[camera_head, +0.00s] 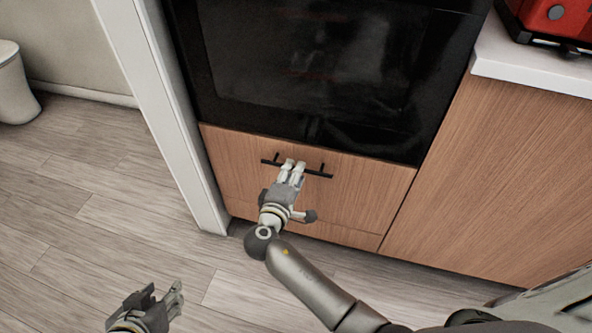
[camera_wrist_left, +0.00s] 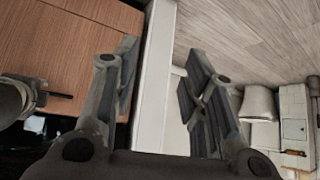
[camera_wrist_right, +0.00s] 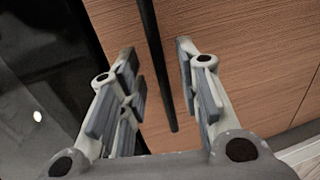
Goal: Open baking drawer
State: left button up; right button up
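The wood-front drawer (camera_head: 235,148) sits below the black oven and looks shut. Its black bar handle (camera_head: 319,174) runs across the upper part of the front. My right gripper (camera_head: 294,164) is at the handle's middle. In the right wrist view its two fingers (camera_wrist_right: 155,50) are apart, with the handle bar (camera_wrist_right: 153,45) running between them; gaps show on both sides of the bar. My left gripper (camera_head: 160,292) is low at the left, over the floor, away from the drawer. In the left wrist view its fingers (camera_wrist_left: 160,55) are spread and empty.
A black oven (camera_head: 310,70) is above the drawer. A pale upright panel (camera_head: 165,100) borders the drawer on the left. A wood cabinet (camera_head: 490,180) with a white countertop (camera_head: 520,68) and a red appliance (camera_head: 550,18) stand at right. The floor (camera_head: 80,215) before the drawer is clear.

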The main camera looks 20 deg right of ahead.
jog(key=shift+x, duration=1.35)
pick_arm(q)
jog(key=shift+w+d+r+t, duration=0.2)
jog(key=shift+w+r+t, duration=0.2)
jog(key=shift+w, duration=0.15)
jog(key=shift+w+d+r+t, duration=0.2)
jog(key=shift+w+r+t, duration=0.15)
jog(key=shift+w, duration=0.2)
pick_arm(e)
jog(key=shift+c, duration=0.2)
grip_shut()
